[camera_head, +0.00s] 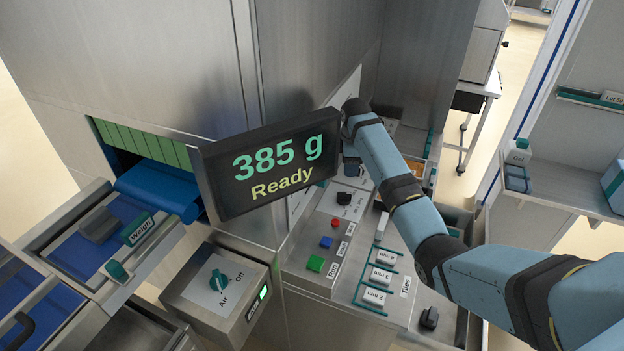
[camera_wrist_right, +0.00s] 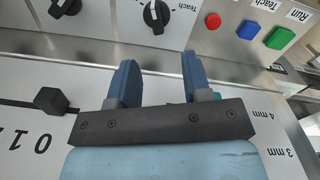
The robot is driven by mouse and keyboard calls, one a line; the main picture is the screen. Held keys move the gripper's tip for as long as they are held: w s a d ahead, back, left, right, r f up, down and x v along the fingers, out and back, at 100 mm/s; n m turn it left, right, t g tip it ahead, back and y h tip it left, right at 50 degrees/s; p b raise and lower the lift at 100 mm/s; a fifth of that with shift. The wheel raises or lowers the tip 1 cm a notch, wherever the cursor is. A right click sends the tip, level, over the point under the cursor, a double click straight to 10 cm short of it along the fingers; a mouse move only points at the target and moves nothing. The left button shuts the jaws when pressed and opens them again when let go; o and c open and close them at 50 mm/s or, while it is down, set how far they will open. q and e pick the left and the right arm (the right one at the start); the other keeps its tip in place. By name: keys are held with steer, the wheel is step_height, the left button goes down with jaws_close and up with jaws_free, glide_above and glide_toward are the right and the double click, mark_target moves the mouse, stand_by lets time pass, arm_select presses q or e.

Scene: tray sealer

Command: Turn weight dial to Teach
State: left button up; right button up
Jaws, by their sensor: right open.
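A black dial (camera_head: 344,198) sits on the control panel beside the red button. In the right wrist view the same dial (camera_wrist_right: 156,15) has a "Teach" label (camera_wrist_right: 184,8) at its right. Its white pointer mark does not clearly point at that label. No readable word names it as the weight dial. My right gripper (camera_wrist_right: 158,75) is open, with two blue fingers apart and nothing between them. The dial lies beyond the fingertips, apart from them. In the head view the display mostly hides this gripper. My left gripper is not in view.
A second dial (camera_wrist_right: 65,7) is left of the first. Red (camera_wrist_right: 213,20), blue (camera_wrist_right: 248,29) and green (camera_wrist_right: 279,38) buttons are at its right. A black slider knob (camera_wrist_right: 50,100) is nearby. The display (camera_head: 270,165) reads "385 g Ready" and overhangs the panel.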

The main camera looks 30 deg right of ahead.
mark_target(345, 193)
steer(key=f, duration=0.8)
steer(key=w+f, duration=0.1)
steer(key=f, duration=0.3)
steer(key=shift+w+b, duration=0.1)
steer(key=shift+b, duration=0.2)
jaws_close()
